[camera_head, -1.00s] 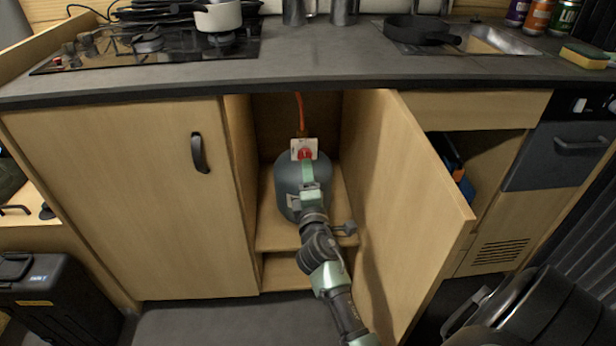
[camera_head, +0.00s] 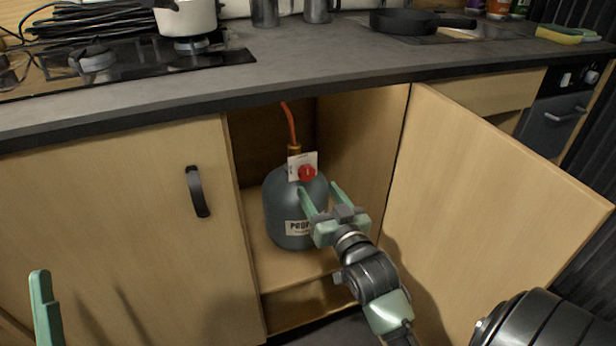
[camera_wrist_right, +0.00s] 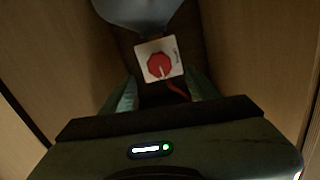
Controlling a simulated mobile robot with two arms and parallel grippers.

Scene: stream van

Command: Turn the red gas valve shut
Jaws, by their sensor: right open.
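The red gas valve (camera_head: 307,172) is a round knob on a white plate (camera_head: 294,166) at the top of the grey propane bottle (camera_head: 290,207), inside the open cupboard. In the right wrist view the knob (camera_wrist_right: 159,65) shows a pale line on its lower part. My right gripper (camera_head: 318,187) is open and empty, its fingertips just below and to the right of the knob in the head view. In the right wrist view its fingers (camera_wrist_right: 163,88) lie either side below the plate. A single finger of my left gripper (camera_head: 45,308) shows at the lower left; the other is hidden.
The open cupboard door (camera_head: 490,205) stands to the right of my right arm. A closed door (camera_head: 120,220) with a black handle is on the left. An orange hose (camera_head: 289,123) rises from the bottle. The counter edge (camera_head: 330,83) runs above the opening.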

